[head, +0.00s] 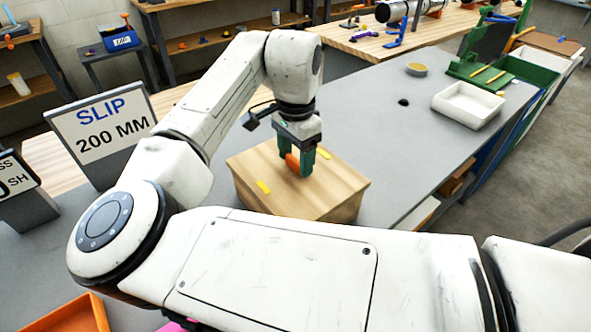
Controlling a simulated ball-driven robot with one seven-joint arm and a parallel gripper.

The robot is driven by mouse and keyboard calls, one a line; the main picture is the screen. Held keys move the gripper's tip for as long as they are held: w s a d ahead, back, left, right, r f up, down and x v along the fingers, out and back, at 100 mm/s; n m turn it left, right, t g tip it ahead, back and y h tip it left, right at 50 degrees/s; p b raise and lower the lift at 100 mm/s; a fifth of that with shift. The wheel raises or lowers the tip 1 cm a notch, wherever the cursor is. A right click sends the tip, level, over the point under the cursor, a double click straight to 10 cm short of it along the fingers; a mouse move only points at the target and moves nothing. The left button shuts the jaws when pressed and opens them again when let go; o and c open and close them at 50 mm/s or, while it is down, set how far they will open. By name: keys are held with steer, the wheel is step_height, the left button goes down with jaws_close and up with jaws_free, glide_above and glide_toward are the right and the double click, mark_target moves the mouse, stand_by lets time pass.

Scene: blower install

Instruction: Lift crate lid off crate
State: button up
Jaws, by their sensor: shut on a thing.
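The wooden crate (345,208) stands on the grey bench, partly hidden at the front by my arm. Its flat wooden lid (250,163) covers the top, with two yellow strips on it. An orange handle (292,162) stands near the middle of the lid. My gripper (306,168) points down over the lid, its green fingers shut on the orange handle. The lid looks seated on the crate, and I cannot see a gap between them.
A sign reading "SLIP 200 MM" (103,130) stands left of the crate. A white tray (468,106) and a small round tin (416,70) sit at the right back. An orange tray (72,318) is at the lower left. The bench right of the crate is clear.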

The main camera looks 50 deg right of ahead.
mark_target(297, 161)
steer(key=shift+c, duration=1.2)
steer(key=shift+r, duration=0.5)
step_height(297, 161, up, 2)
steer(key=shift+s+r, duration=0.15)
steer(key=shift+r, duration=0.1)
steer(key=s+r, duration=0.9)
steer(key=s, duration=0.4)
steer(key=shift+s+r+b, duration=0.3)
steer(key=shift+s, duration=0.05)
steer(key=shift+s, duration=0.1)
